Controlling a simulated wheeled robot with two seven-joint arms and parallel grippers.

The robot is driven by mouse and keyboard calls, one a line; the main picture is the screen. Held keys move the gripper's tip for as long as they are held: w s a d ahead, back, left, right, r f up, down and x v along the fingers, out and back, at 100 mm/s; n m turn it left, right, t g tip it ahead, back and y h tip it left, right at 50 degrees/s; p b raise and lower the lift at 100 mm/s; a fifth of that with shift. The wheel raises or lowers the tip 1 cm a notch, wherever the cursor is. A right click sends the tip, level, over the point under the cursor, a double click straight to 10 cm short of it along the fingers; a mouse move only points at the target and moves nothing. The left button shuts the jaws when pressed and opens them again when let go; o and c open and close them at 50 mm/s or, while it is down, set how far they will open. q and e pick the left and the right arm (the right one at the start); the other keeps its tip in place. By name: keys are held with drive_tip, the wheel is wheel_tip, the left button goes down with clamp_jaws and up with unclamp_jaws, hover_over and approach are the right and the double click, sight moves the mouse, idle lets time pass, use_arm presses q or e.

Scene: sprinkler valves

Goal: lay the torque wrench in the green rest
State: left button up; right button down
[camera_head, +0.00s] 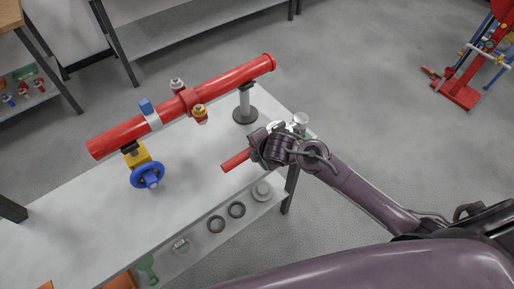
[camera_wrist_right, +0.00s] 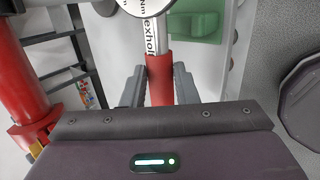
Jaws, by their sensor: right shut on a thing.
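My right gripper (camera_head: 262,151) is shut on the torque wrench, above the right end of the table. The wrench's red handle (camera_head: 236,160) sticks out to the left of the gripper. In the right wrist view the red grip (camera_wrist_right: 160,80) sits between both fingers (camera_wrist_right: 159,84), with a pale lettered shaft (camera_wrist_right: 152,38) and a round white dial (camera_wrist_right: 146,6) beyond. The green rest (camera_wrist_right: 194,22) shows there at the top, right of the shaft and apart from the gripper. In the head view my arm largely hides that area. My left gripper is not in view.
A red pipe (camera_head: 232,80) with a blue handwheel valve (camera_head: 147,175) stands across the grey table (camera_head: 75,215). Dark rings (camera_head: 237,210) and a green tool (camera_head: 147,268) lie along the near edge. A red stand (camera_head: 460,88) is on the floor at right.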

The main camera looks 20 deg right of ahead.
drive_tip(key=shift+w+r, duration=0.1)
drive_tip(key=shift+r, duration=0.1)
drive_tip(key=shift+f, duration=0.15)
idle(0.3)
drive_tip(key=shift+f+b, duration=0.9)
drive_tip(key=shift+f, duration=0.3)
drive_tip(key=c, duration=1.1)
unclamp_jaws()
drive_tip(key=shift+o, duration=0.2)
drive_tip(key=shift+s+f, duration=0.15)
drive_tip(key=shift+s, duration=0.05)
drive_tip(key=a+v, duration=0.1)
drive_tip(key=v, duration=0.7)
drive_tip(key=shift+d+p, duration=0.45)
drive_tip(key=shift+w, duration=0.1)
